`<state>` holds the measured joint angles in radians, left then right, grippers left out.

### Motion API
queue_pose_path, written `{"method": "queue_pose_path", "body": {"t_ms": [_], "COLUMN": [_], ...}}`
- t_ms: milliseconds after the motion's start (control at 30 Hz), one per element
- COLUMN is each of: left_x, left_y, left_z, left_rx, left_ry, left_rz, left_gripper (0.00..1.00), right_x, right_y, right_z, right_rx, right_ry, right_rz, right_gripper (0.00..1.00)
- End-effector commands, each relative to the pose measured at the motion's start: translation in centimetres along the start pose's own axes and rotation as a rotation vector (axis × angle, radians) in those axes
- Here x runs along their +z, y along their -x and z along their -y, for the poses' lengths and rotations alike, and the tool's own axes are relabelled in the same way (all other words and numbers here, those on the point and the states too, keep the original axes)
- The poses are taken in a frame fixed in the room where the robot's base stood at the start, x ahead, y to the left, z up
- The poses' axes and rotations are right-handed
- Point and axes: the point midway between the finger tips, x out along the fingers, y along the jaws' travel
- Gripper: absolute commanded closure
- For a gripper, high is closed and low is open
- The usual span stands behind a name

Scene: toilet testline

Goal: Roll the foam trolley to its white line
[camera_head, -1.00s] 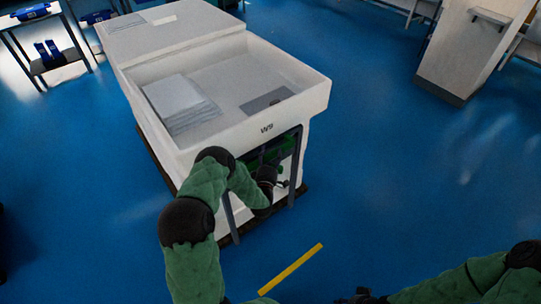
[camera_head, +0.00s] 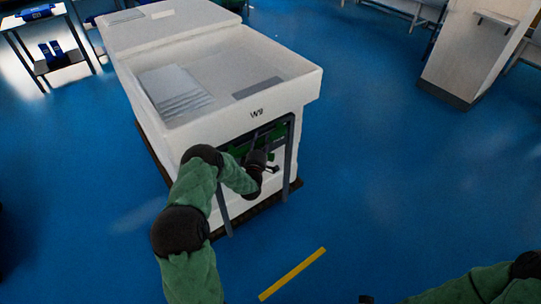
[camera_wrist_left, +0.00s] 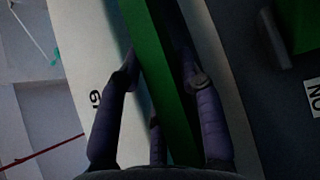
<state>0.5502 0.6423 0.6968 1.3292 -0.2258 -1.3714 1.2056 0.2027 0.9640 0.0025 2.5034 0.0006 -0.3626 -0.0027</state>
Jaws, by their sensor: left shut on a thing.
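The foam trolley (camera_head: 190,135) is a large white unit on a dark base, with a lettered front face and a dark frame standing at its near end. A green handle bar (camera_wrist_left: 155,70) runs between the fingers in the left wrist view. My left gripper (camera_head: 267,168) is at this near end, shut on the green bar. In the head view, my forearm and wrist hide part of the bar and frame. A yellow floor line (camera_head: 292,274) lies in front of the trolley's near end. I see no white line on the floor.
Flat sheets (camera_head: 175,92) lie in the trolley's open top. A dark-framed table (camera_head: 62,62) with blue items stands at the far left. A white pillar-like unit (camera_head: 470,55) stands at the upper right. The blue floor right of the trolley is clear.

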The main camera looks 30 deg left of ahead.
Motion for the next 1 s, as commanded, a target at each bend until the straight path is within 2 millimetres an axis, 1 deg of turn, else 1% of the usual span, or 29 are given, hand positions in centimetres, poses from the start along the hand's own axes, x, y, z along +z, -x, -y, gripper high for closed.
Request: {"method": "queue_pose_path", "body": {"t_ms": [33,200,300,500,767,800,867,1000], "left_x": [-1.1,-2.7,-3.4,-4.0,-4.0,-4.0,-4.0,-3.9], "left_y": [-0.7,-2.5,-3.2,-3.9,-3.9,-3.9,-3.9,-3.9], "left_z": [0.5,1.2,1.4,1.3,1.3,1.3,1.3,1.3], "left_rx": [0.005,0.001,-0.002,-0.004,-0.005,-0.006,-0.006,-0.005], "left_ry": [-0.004,-0.002,-0.002,-0.002,-0.003,-0.003,-0.002,-0.001], "left_rz": [-0.011,-0.004,-0.001,0.003,0.003,0.002,0.003,0.004], "left_gripper": [1.00,1.00,1.00,1.00,1.00,0.55,0.39,0.39], "right_x": [-0.1,-0.1,-0.1,-0.2,-0.2,-0.2,-0.2,-0.2], "right_y": [-1.1,-2.8,-3.4,-3.7,-3.7,-3.7,-3.7,-3.7], "right_z": [-0.4,-1.0,-1.2,-1.3,-1.3,-1.3,-1.3,-1.3], "right_rx": [0.000,0.000,0.000,0.000,0.000,0.000,0.000,0.000], "right_ry": [0.000,0.000,0.000,0.000,0.000,0.000,0.000,0.000], "right_rz": [0.000,0.000,0.000,0.000,-0.001,-0.001,-0.001,-0.001], "right_gripper": [0.60,0.60,0.60,0.60,0.60,0.60,0.60,0.60]}}
